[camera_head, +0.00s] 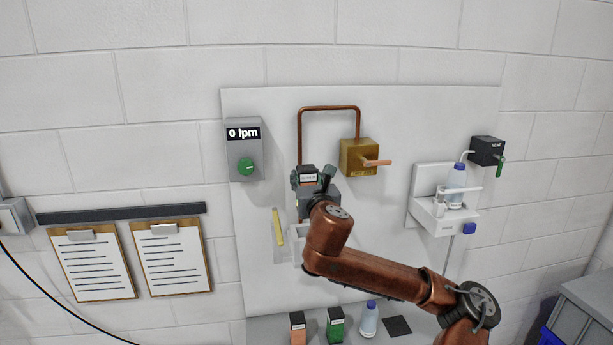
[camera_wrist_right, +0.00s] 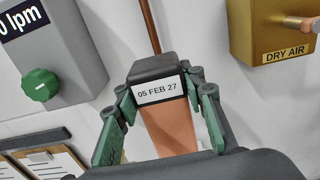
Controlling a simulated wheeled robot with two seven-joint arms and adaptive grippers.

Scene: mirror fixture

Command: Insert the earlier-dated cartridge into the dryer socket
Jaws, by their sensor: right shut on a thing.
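My right gripper (camera_head: 308,184) is in front of the wall panel, below the copper pipe. It is shut on a cartridge (camera_head: 308,171) with a dark cap and a white label. In the right wrist view the held cartridge (camera_wrist_right: 168,128) has an orange body, and its label reads 05 FEB 27; the green-grey fingers (camera_wrist_right: 162,100) are on both its sides. An orange cartridge (camera_head: 297,329) and a green cartridge (camera_head: 335,327) stand upright on the ledge below; their labels are too small to read. My left gripper is not in view.
A grey box (camera_head: 243,150) with a green knob reads 0 lpm. A brass DRY AIR valve (camera_head: 357,157) has a copper handle. A white bracket (camera_head: 443,215) holds a bottle beneath the VENT box (camera_head: 487,151). Two clipboards (camera_head: 172,256) hang left. Another bottle (camera_head: 369,319) stands on the ledge.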

